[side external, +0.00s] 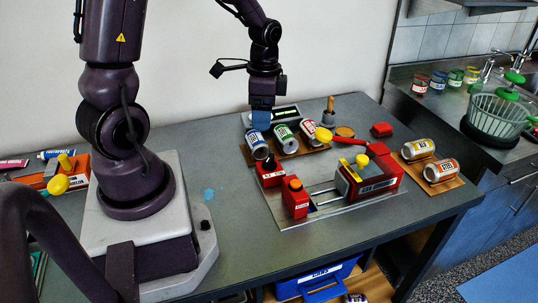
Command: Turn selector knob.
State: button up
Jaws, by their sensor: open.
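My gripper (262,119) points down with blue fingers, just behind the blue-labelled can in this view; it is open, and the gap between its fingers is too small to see. I cannot tell for sure which part is the selector knob. A small red box (269,175) with a dark round top (270,161) stands in front of the blue can. A red block with a round top (294,197) stands at the plate's front left. A larger red machine (370,180) carries a yellow upright part (361,161). My gripper is apart from these three.
Several cans lie on a brown rack, including a blue can (257,144) and a green can (286,136). A dark panel (286,115) lies behind them. Two cans rest on a board (416,162) at the right. Free grey table (235,172) lies left of the plate.

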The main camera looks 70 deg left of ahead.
aim_at(269, 157)
jog(key=f+m, duration=0.1)
jog(key=f, duration=0.3)
jog(key=w+f+m, duration=0.1)
jog(key=f, duration=0.3)
jog(key=f+m, duration=0.1)
jog(key=f, duration=0.4)
jog(key=shift+w+a+m+t, duration=0.3)
jog(key=shift+w, duration=0.05)
jog(key=shift+c, duration=0.2)
jog(key=c, duration=0.9)
